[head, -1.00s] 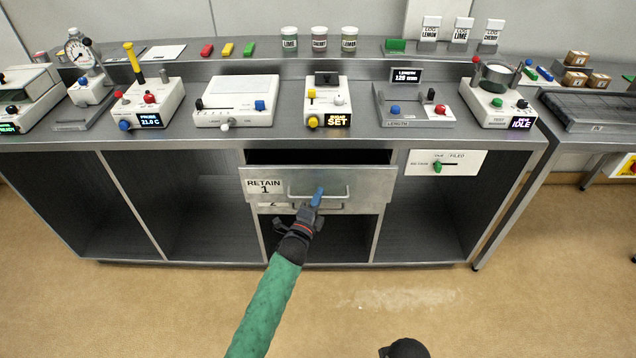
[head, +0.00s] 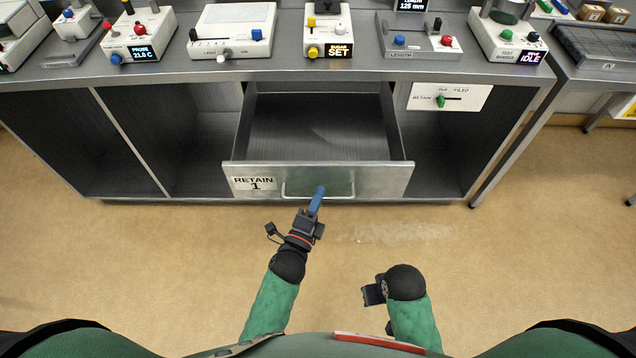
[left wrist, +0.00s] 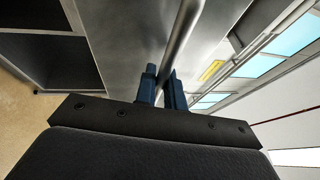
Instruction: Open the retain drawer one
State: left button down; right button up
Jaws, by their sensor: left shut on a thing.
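The drawer labelled RETAIN 1 (head: 375,178) stands well out from the bench, and its empty-looking inside (head: 318,125) shows from above. My left gripper (head: 319,191) is at the drawer's handle (head: 345,196), in front of the drawer face. In the left wrist view the blue fingers (left wrist: 162,90) are shut on the metal handle bar (left wrist: 184,35), one on each side. My right gripper (head: 372,294) is at the lower right of the head view, apart from the drawer; its fingers are not clear. The second drawer below is hidden.
The bench top (head: 360,66) carries several devices, among them the SUGAR SET box (head: 328,30). A RETAIN panel with a green knob (head: 441,101) is on the bench front at right. Open bays (head: 150,130) lie left of the drawer. The floor in front is clear.

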pick_arm(q)
jog(key=shift+s, duration=0.65)
pick_arm(e)
jog(key=shift+s+d, duration=0.15)
jog(key=shift+s, duration=0.05)
jog(key=shift+d, duration=0.2)
pick_arm(q)
jog(key=c, duration=1.5)
grip_release()
pick_arm(e)
jog(key=shift+a, duration=0.2)
jog(key=shift+a, duration=0.1)
